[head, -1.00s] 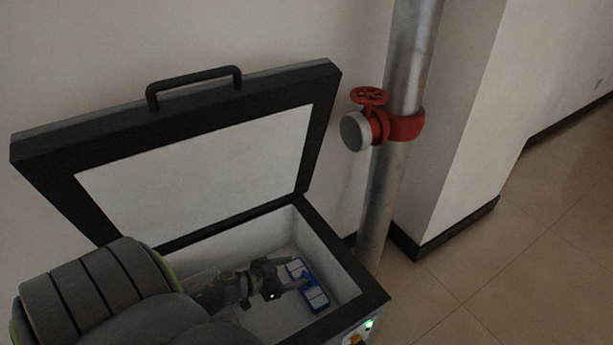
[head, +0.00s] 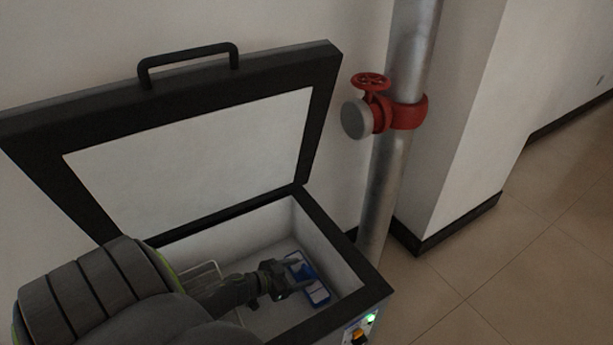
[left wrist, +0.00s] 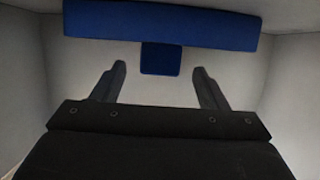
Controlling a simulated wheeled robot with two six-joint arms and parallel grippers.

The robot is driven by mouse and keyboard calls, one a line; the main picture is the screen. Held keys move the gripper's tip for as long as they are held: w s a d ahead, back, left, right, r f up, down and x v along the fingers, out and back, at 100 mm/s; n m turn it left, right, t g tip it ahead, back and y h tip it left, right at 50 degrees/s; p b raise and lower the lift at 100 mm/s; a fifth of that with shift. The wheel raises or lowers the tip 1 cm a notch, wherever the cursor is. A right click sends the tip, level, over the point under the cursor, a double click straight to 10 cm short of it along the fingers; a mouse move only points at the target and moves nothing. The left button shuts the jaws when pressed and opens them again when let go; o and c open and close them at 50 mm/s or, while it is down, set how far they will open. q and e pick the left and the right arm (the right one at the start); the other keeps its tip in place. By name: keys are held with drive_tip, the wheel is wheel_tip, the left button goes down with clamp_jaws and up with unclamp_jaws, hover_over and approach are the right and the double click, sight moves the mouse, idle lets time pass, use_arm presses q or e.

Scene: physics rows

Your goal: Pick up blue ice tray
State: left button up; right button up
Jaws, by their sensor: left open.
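The blue ice tray (head: 317,293) with white cells lies inside the open chest freezer (head: 334,321), near its right wall. My left gripper (head: 293,274) reaches down into the freezer and is at the tray, covering part of it in the head view. In the left wrist view the gripper (left wrist: 160,85) has its two fingers spread wide. The tray's blue side (left wrist: 165,25) spans the top there, with a small blue tab (left wrist: 161,59) pointing between the fingers. The fingers appear apart from the tab. My right gripper is not in view.
The freezer lid (head: 190,160) stands open at the back. A wire rack (head: 205,272) is inside the freezer, left of my gripper. A metal pipe with a red valve (head: 405,111) stands to the right. Floor at the right is clear.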

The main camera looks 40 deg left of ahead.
sight(304, 270)
use_arm(q)
drive_tip(key=b+x, duration=0.1)
drive_tip(key=x, duration=0.3)
drive_tip(key=shift+w+f, duration=0.1)
drive_tip(key=shift+w+d+f+b, duration=0.1)
drive_tip(key=shift+w+d+b, duration=0.05)
drive_tip(key=shift+w+b, duration=0.2)
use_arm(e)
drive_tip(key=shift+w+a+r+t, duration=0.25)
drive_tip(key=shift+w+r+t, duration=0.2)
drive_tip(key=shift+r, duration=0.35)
use_arm(q)
drive_tip(key=c, duration=1.3)
